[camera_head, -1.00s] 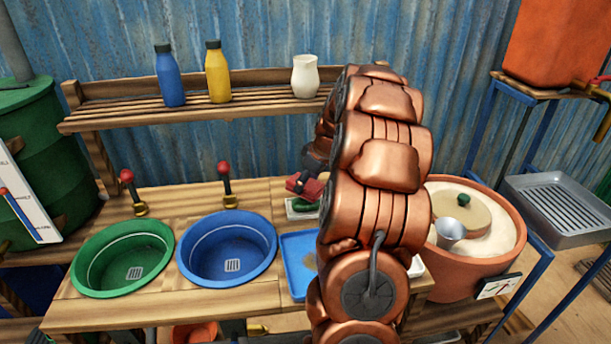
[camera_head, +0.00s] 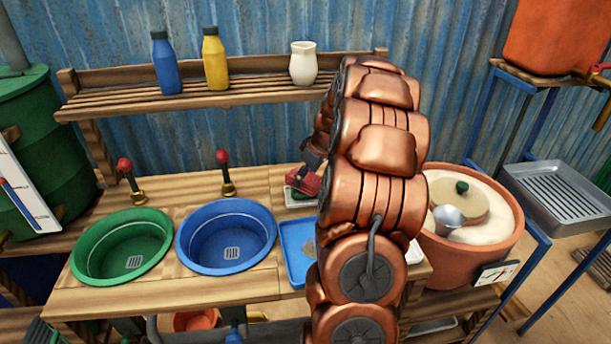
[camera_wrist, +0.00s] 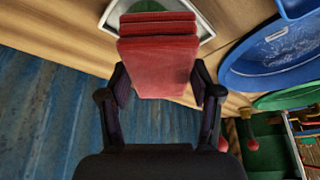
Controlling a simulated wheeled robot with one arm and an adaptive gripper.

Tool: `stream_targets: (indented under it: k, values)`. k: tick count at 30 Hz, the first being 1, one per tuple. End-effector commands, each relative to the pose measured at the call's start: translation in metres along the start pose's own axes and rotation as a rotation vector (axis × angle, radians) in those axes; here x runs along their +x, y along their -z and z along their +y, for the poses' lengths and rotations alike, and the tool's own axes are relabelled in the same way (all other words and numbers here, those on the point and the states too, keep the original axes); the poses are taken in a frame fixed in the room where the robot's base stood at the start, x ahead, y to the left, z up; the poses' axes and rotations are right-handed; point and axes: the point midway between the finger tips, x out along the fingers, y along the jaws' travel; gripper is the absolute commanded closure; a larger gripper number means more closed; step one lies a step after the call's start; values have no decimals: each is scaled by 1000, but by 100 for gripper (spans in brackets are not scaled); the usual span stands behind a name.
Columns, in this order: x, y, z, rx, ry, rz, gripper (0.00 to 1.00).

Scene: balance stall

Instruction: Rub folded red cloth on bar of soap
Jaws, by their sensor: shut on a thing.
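My gripper (camera_wrist: 158,92) is shut on the folded red cloth (camera_wrist: 158,60), with a finger at each side of it. In the head view the red cloth (camera_head: 308,181) is low over the white soap dish (camera_head: 294,203) at the back of the counter. The green bar of soap (camera_wrist: 147,5) is mostly hidden behind the cloth; a little green shows past its far edge in the wrist view. The cloth looks down on the soap, but the contact itself is hidden. My copper arm covers the right part of the counter and most of my gripper in the head view.
A blue tray (camera_head: 291,262) lies in front of the dish, partly behind my arm. A blue basin (camera_head: 226,283) and a green basin (camera_head: 86,277) sit to the left, with red-knobbed taps behind. A shelf (camera_head: 245,93) with bottles and a white jug (camera_head: 303,64) hangs behind. A clay pot (camera_head: 465,272) stands right.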

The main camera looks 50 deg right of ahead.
Motion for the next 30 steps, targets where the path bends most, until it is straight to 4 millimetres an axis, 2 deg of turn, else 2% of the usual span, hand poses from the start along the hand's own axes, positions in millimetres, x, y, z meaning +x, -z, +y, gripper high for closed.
stream_targets:
  k: [30]
  values:
    - [9,-4,0,1,0,0,64]
